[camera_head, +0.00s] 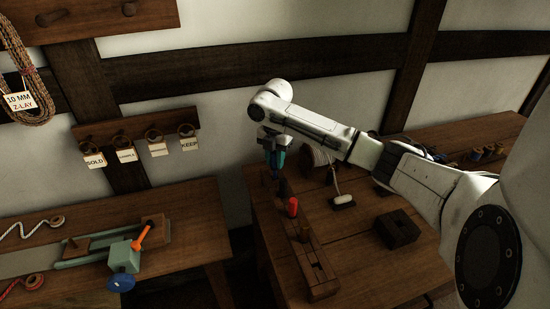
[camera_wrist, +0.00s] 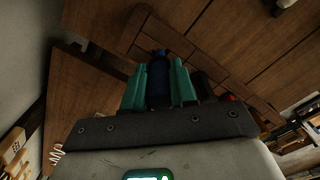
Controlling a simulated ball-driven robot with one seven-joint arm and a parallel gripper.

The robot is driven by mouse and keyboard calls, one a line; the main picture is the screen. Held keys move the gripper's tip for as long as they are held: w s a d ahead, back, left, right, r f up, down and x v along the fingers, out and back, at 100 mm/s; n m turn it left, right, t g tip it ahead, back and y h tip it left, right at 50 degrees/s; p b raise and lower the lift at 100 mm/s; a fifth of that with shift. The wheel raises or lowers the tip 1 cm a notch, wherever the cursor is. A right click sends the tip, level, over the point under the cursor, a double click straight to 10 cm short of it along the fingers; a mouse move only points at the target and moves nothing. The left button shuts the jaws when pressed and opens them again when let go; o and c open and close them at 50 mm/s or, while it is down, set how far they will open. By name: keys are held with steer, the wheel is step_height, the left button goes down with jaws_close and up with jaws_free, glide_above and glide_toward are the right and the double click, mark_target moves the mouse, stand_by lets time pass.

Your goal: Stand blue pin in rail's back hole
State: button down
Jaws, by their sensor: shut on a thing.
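The blue pin (camera_wrist: 158,82) is between the teal fingers of my gripper (camera_wrist: 160,85) in the wrist view, its tip pointing at the wooden rail (camera_wrist: 190,55). In the head view my gripper (camera_head: 275,158) is over the back end of the rail (camera_head: 318,270), pointing down. The fingers are shut on the pin. The back hole is hidden behind the pin and fingers, and I cannot tell whether the tip is in it. A red pin (camera_head: 292,207) stands in the rail in front of a dark pin (camera_head: 283,188), which is nearer my gripper.
A dark block (camera_head: 398,229) and a white-tagged cord (camera_head: 343,201) lie on the right bench. The left bench holds a green-grey vice-like device (camera_head: 123,257) and cords. A peg board with tags (camera_head: 140,138) hangs on the wall.

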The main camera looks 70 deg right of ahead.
mark_target(275, 168)
steer(key=shift+f+b, duration=1.05)
steer(key=shift+f, duration=0.9)
steer(key=c, duration=0.8)
jaws_free()
step_height(275, 168, up, 11)
steer(key=shift+f+b, duration=0.1)
steer(key=shift+b, duration=0.55)
